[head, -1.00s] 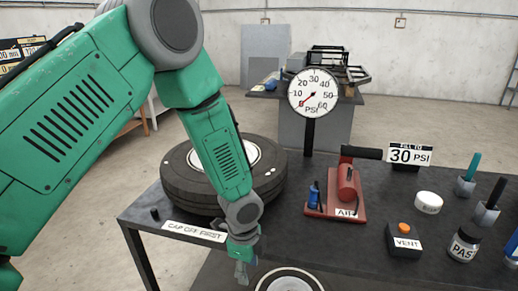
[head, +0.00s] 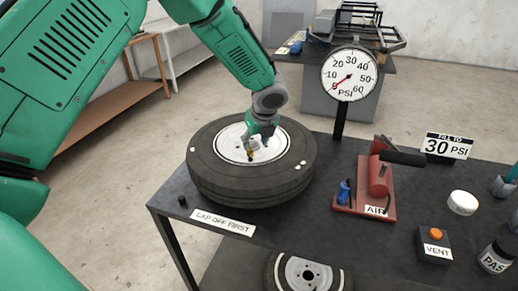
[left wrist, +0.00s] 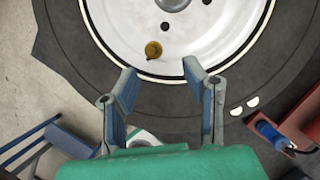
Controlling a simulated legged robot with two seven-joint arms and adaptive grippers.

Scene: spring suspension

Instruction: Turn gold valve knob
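The gold valve knob (left wrist: 153,49) is a small round piece on the white wheel rim (left wrist: 120,28), which sits inside the black tire (head: 215,180) lying flat on the table. In the head view the knob (head: 250,155) shows as a small gold spot just below my left gripper (head: 256,140). In the left wrist view my left gripper (left wrist: 160,72) is open, its two fingers spread with nothing between them. The knob lies just beyond the fingertips, between their lines, and apart from them. My right gripper is not in view.
A pressure gauge (head: 349,74) on a post stands behind the tire to the right. A red air pump (head: 380,190), a vent box (head: 434,244) and a 30 PSI sign (head: 447,147) stand right of it. A "cap off first" label (head: 223,222) and a small black cap (head: 182,201) lie in front.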

